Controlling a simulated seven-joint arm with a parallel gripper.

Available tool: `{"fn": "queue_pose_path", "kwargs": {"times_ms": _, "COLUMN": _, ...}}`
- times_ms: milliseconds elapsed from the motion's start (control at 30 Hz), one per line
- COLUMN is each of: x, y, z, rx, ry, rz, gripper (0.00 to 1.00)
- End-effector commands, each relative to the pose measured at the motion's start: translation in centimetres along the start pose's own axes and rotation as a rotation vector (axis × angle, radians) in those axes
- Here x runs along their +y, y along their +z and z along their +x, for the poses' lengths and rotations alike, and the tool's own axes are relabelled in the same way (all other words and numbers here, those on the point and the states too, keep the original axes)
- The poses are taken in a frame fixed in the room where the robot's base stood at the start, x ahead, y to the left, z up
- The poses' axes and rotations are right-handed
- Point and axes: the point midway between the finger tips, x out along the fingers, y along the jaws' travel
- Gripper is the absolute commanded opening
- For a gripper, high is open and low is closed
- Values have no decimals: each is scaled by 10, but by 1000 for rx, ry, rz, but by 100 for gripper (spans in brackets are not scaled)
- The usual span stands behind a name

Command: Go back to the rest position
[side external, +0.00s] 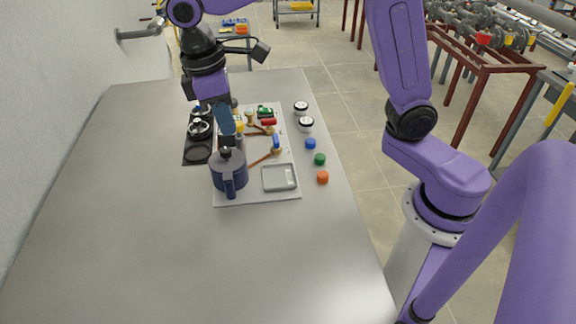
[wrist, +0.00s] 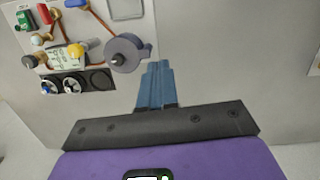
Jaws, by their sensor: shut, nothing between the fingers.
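The side view alone does not show that gap clearly.
The board carries copper-coloured pipes, small valves and a grey square tray (side external: 280,178). A black strip (side external: 198,152) with round recesses lies to its left. Blue, green and orange caps (side external: 322,177) lie to its right. The table (side external: 130,220) is bare at the front and left.

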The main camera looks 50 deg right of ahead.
Motion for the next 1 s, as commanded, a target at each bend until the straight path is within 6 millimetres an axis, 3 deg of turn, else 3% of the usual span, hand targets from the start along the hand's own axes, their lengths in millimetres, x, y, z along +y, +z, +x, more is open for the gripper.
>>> {"fn": "queue_pose_path", "kwargs": {"times_ms": 33, "x": -8, "y": 17, "z": 2, "rx": 14, "ry": 2, "rz": -17, "gripper": 0}}
{"fn": "queue_pose_path", "kwargs": {"times_ms": 300, "x": -49, "y": 100, "z": 26, "rx": 87, "ry": 6, "rz": -106, "gripper": 0}}
{"fn": "queue_pose_path", "kwargs": {"times_ms": 600, "x": -79, "y": 193, "z": 66, "rx": 158, "ry": -2, "rz": -192, "gripper": 0}}
{"fn": "queue_pose_path", "kwargs": {"times_ms": 800, "x": -87, "y": 224, "z": 83, "rx": 181, "ry": -7, "rz": -223, "gripper": 0}}
{"fn": "queue_pose_path", "kwargs": {"times_ms": 1000, "x": -89, "y": 230, "z": 86, "rx": 185, "ry": -8, "rz": -229, "gripper": 0}}
